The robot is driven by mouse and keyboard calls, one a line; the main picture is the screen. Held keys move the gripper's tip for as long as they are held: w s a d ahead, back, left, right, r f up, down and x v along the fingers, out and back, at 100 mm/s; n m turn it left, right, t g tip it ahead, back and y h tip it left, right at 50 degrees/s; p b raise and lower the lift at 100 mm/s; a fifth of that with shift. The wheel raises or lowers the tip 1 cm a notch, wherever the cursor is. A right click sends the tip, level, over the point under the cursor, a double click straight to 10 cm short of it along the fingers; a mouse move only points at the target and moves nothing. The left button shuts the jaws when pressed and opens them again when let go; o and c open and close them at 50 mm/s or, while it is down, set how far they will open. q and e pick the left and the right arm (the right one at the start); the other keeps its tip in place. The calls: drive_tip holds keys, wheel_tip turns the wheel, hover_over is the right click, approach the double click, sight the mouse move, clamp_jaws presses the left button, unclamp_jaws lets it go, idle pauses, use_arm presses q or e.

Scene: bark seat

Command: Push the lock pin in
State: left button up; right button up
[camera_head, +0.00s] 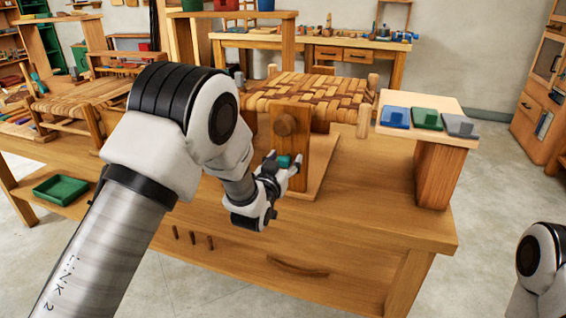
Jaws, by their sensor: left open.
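A wooden upright (288,140) with a round wooden knob (284,124) stands on the workbench in front of the woven bark seat (310,97). A small teal piece (284,161), which may be the lock pin, shows low at the upright's face. My left gripper (285,166) is open, its fingertips around or close to the teal piece; I cannot tell whether they touch it. The gripper hides part of the upright's lower face, and how far the piece goes in cannot be seen. My right gripper is out of view; only part of that arm shows at the lower right.
A raised wooden stand (437,170) at the bench's right end holds blue (395,117), green (428,119) and grey (458,124) blocks. A green tray (60,189) lies at the left. The bench top (365,190) between upright and stand is clear.

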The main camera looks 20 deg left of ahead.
use_arm(q)
drive_tip(key=s, duration=1.2)
drive_tip(key=shift+a, duration=0.2)
drive_tip(key=shift+f, duration=0.1)
